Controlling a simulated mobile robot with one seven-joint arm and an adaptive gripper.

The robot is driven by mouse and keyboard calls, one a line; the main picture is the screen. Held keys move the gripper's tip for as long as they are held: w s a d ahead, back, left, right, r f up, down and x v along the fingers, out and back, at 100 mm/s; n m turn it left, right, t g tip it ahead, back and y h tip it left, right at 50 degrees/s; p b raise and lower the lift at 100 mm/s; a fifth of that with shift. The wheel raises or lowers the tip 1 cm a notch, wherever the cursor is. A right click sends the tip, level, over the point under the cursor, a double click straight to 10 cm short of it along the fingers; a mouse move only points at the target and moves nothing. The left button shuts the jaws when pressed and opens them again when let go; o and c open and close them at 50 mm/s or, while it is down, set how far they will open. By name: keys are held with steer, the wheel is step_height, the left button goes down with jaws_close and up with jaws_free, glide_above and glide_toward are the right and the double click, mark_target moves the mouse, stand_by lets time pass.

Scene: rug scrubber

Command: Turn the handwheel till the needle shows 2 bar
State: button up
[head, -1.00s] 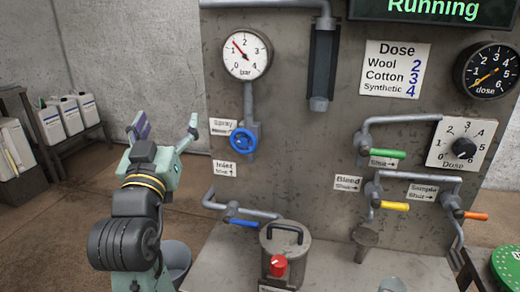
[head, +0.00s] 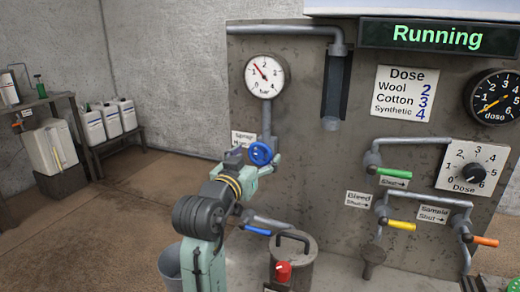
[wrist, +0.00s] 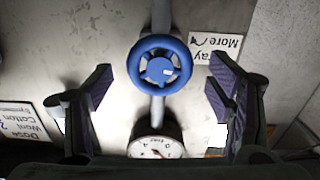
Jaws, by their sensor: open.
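The blue handwheel (head: 260,154) sits on a vertical pipe below the round white gauge (head: 265,77). The gauge's red needle points up and left, between 1 and 2. My gripper (head: 257,166) is open in front of the wheel in the head view, with its far parts partly hidden. In the wrist view the wheel (wrist: 160,65) lies between my two spread fingers (wrist: 160,78), with a gap on each side. The gauge (wrist: 156,141) shows upside down there, partly cut off by my gripper.
A "Spray More" label with a curved arrow (wrist: 214,47) is beside the wheel. Pipes with a blue lever (head: 257,231) and a lidded metal pot (head: 293,262) stand below. A green lever (head: 394,171) is to the right.

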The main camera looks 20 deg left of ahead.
steer(key=shift+w, duration=1.4)
steer(key=shift+c, duration=0.2)
steer(key=c, duration=1.1)
steer(key=shift+c, duration=0.2)
